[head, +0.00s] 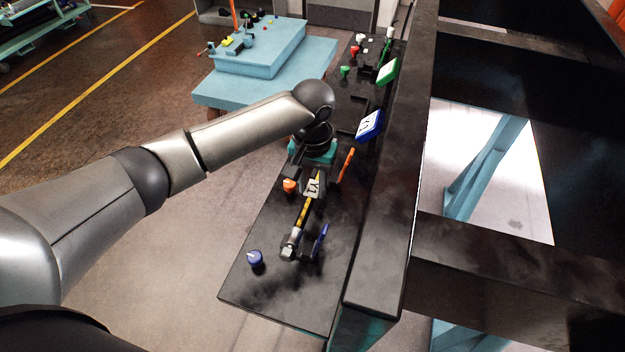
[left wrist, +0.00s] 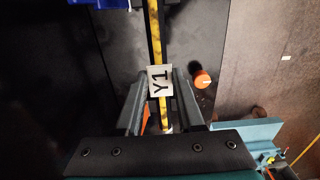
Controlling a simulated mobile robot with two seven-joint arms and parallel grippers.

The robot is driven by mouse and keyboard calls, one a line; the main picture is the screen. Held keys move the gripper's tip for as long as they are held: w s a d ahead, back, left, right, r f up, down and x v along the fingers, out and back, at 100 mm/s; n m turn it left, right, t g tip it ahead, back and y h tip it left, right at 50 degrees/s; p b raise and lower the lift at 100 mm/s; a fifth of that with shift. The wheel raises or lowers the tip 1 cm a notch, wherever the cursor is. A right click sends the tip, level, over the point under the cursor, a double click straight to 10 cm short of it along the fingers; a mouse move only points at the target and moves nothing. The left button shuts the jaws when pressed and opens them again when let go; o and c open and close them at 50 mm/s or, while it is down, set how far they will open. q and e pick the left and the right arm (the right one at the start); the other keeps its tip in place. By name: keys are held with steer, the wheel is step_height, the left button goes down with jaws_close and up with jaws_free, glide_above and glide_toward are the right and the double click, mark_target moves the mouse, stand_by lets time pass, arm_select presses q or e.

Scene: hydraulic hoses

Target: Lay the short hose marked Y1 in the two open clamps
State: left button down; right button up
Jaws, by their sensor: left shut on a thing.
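The short yellow hose (head: 303,214) with a white Y1 tag (head: 313,188) is above the black bench, its near metal end at the clamp with the blue lever (head: 320,241). I cannot tell whether that end is seated. The other clamp, with an orange lever (head: 346,164), is beside my left gripper (head: 314,174); the gripper and arm hide much of it. Both levers stand up. In the left wrist view the hose (left wrist: 154,25) runs between the fingers of my left gripper (left wrist: 160,85), which is shut on it by the tag (left wrist: 159,80). My right gripper is not in view.
A blue knob (head: 256,258) and an orange knob (head: 289,186) stand along the bench's left side. Blue (head: 369,124) and green (head: 388,71) tagged parts lie farther back. A dark beam (head: 393,170) borders the bench on the right. A blue-green table (head: 315,75) stands beyond.

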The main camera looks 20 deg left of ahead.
mark_target(312, 189)
arm_select(q)
steer(key=shift+f+b, duration=0.6)
steer(key=shift+f, duration=1.15)
steer(key=shift+p, duration=0.6)
steer(key=shift+p, duration=0.5)
steer(key=shift+f+b, duration=0.5)
steer(key=shift+f, duration=1.15)
steer(key=shift+c, duration=2.2)
jaws_free()
